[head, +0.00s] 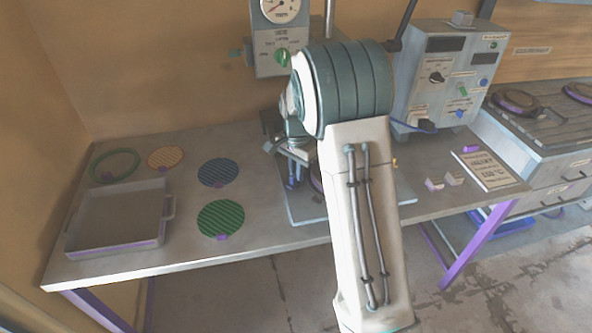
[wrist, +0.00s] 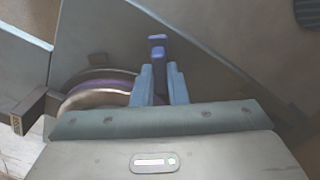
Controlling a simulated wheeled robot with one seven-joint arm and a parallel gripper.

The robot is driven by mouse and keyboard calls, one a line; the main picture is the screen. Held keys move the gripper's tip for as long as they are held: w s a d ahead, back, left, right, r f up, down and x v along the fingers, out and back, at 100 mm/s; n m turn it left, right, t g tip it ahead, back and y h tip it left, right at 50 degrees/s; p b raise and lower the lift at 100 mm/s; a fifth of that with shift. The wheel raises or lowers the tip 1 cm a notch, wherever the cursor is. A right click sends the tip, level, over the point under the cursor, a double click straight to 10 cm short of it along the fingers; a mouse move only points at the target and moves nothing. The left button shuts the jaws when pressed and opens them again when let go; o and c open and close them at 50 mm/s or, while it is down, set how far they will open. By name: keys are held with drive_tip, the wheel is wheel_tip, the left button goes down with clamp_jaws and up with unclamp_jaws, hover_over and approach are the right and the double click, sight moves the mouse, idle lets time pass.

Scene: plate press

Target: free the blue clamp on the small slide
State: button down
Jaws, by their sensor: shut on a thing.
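My gripper (wrist: 159,72) is shut on the blue clamp (wrist: 157,46), a small dark blue upright piece that shows between and beyond the light blue fingers in the wrist view. The fingers hide its lower part. I cannot tell whether the clamp is fastened or loose. The small slide cannot be made out clearly; a grey flat plate lies around and beyond the clamp. In the head view my arm covers most of this spot, and my gripper is only partly visible left of the arm, low over a grey base plate (head: 305,213).
A round metal disc with a purple band (wrist: 98,88) lies left of the fingers. A tray (head: 118,222) and several coloured discs, such as the green one (head: 221,217), lie left on the table. A control box (head: 437,75) stands right, near two small blocks and a sign (head: 488,167).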

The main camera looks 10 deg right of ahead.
drive_tip(key=n+b, duration=0.1)
drive_tip(key=n, duration=0.4)
drive_tip(key=shift+n, duration=0.4)
drive_tip(key=n+b, duration=0.1)
drive_tip(key=n, duration=0.3)
drive_tip(key=shift+n, duration=0.4)
drive_tip(key=c, duration=1.4)
unclamp_jaws()
drive_tip(key=shift+c, duration=0.2)
drive_tip(key=shift+r, duration=0.15)
wheel_tip(320, 180, up, 14)
drive_tip(key=shift+f, duration=0.2)
